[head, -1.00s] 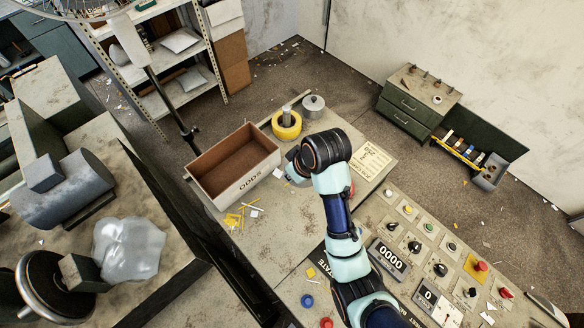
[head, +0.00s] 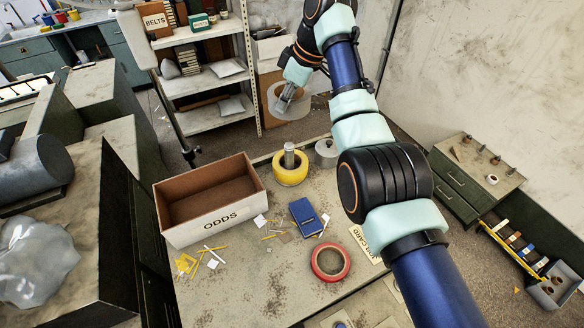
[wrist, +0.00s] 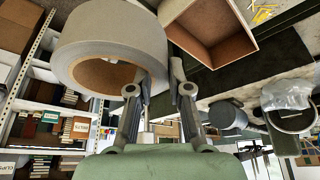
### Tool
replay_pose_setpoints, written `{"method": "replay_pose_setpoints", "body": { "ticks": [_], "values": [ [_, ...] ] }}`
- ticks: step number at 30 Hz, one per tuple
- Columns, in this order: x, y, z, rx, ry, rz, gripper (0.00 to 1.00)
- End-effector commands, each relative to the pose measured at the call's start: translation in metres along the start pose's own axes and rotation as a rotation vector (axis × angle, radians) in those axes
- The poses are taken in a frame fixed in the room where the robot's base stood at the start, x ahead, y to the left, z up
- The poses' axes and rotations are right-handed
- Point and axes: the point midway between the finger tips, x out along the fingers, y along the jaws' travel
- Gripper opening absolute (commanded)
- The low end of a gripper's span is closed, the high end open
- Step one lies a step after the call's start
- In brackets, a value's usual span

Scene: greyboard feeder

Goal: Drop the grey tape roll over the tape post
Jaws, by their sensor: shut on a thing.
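The grey tape roll (head: 296,111) is held in the air by my gripper (head: 286,98), beyond and above the tape post in the head view. In the wrist view the grey roll (wrist: 105,38) fills the upper left, its hole facing partly toward the camera. My fingers (wrist: 156,90) are shut on its wall. The tape post (head: 289,153) is a short metal cylinder standing at the bench's far end. A yellow tape roll (head: 290,174) sits around its base, and the post's top stands clear above it. The grey roll is apart from the post.
A grey lidded metal piece (head: 327,154) stands just right of the post. An open box marked ODDS (head: 213,222) is to its left. A blue booklet (head: 308,216), a red tape roll (head: 330,275) and scraps lie nearer. Shelves (head: 215,77) stand behind.

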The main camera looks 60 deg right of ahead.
Motion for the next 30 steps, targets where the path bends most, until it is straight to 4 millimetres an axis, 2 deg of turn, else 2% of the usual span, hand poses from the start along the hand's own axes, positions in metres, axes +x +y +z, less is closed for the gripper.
{"method": "replay_pose_setpoints", "body": {
  "ticks": [2,5,15,18,21,27,30],
  "values": [
    [0.000,0.000,0.000,-0.001,0.000,-0.001,0.00],
    [0.013,0.000,0.005,0.000,-0.001,-0.002,0.00],
    [0.110,0.000,0.046,0.002,-0.002,-0.002,0.00],
    [0.131,0.001,0.055,0.002,-0.001,-0.001,0.00],
    [0.142,0.001,0.059,0.002,-0.001,0.000,0.00],
    [0.148,0.001,0.061,0.002,0.000,0.001,0.00],
    [0.162,0.001,0.068,0.002,-0.002,-0.001,0.00]
  ]
}}
